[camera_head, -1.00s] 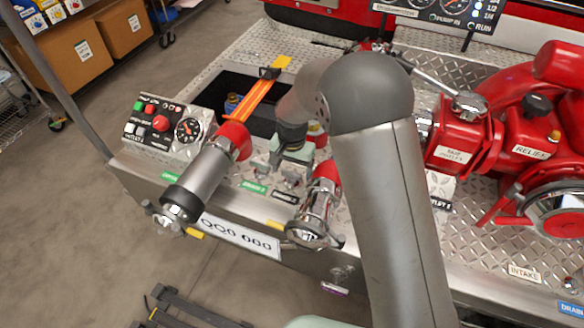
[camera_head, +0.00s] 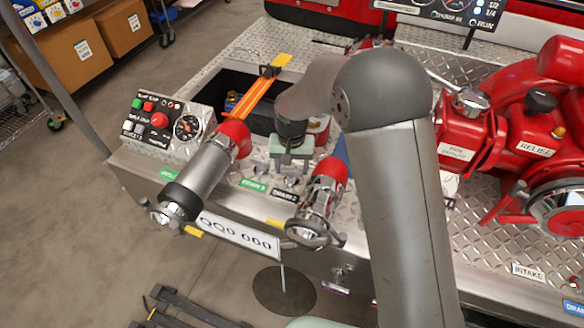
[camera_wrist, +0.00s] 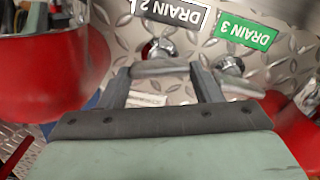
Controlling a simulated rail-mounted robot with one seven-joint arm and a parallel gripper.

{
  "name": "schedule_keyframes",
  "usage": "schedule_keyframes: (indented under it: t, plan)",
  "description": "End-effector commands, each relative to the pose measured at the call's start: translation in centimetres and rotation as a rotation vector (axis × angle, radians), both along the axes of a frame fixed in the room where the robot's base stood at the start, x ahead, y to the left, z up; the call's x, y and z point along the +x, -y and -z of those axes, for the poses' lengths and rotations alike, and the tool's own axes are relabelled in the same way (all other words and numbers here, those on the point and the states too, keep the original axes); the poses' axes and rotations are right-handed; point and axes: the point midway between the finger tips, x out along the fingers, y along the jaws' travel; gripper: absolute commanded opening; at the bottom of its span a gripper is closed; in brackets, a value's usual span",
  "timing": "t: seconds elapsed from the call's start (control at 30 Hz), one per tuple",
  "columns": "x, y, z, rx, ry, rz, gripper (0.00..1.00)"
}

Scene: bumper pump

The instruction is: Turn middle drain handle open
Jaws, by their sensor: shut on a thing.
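The black DRAIN 2 label (camera_head: 285,195) and the green DRAIN 3 label (camera_head: 253,185) sit on the metal deck's front edge. In the wrist view they appear upside down. My gripper (camera_wrist: 160,69) is over the DRAIN 2 fitting (camera_wrist: 160,49), its fingers shut on a grey bar in line with it, apparently that drain's handle. The DRAIN 3 handle (camera_wrist: 230,65) stands beside it, apart from my fingers. In the head view my gripper (camera_head: 291,160) hides part of the handle. A thin stream (camera_head: 283,277) hangs over a dark round patch (camera_head: 285,291) on the floor.
Capped outlet pipes stand close by, left (camera_head: 205,172) and right (camera_head: 322,205) of my gripper. A control panel (camera_head: 162,120) is at left, an open deck well with an orange strap (camera_head: 262,92) behind. Red pump parts (camera_head: 520,140) fill the right.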

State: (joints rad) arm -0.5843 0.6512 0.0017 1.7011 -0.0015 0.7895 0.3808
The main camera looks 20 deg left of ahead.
Motion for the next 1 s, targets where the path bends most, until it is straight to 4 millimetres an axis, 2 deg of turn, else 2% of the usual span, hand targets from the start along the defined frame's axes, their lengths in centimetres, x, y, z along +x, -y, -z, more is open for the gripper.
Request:
schedule_keyframes:
  t: [1.0]
  plan:
    - [-0.17, -0.29, -0.11, 0.002, 0.001, -0.952, 0.35]
